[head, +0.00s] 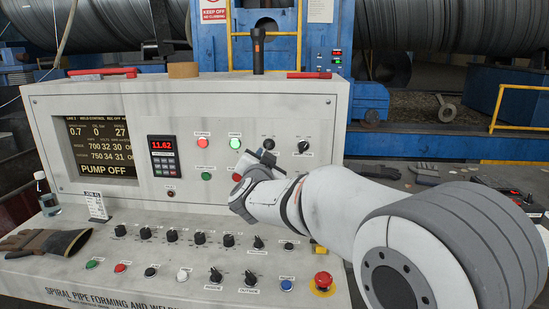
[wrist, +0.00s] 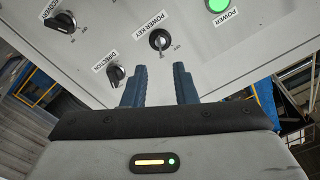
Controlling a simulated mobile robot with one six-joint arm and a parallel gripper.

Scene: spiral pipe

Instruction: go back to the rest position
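My gripper (head: 264,157) is in front of the right part of the grey control panel (head: 330,120), below the power key switch (head: 268,144). In the wrist view my gripper (wrist: 159,82) has its two dark blue fingers apart, with nothing between them. The power key (wrist: 161,40) shows beyond the fingertips, and a gap seems to separate them. The direction knob (wrist: 115,74) is beside the left finger. The green power lamp (wrist: 217,4) is lit. In the head view my white arm comes in from the right and hides part of the panel.
A display (head: 98,145) reads PUMP OFF. A row of knobs (head: 200,238), several buttons and a red emergency stop (head: 322,280) are on the sloped desk. A flashlight (head: 258,50) stands on top.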

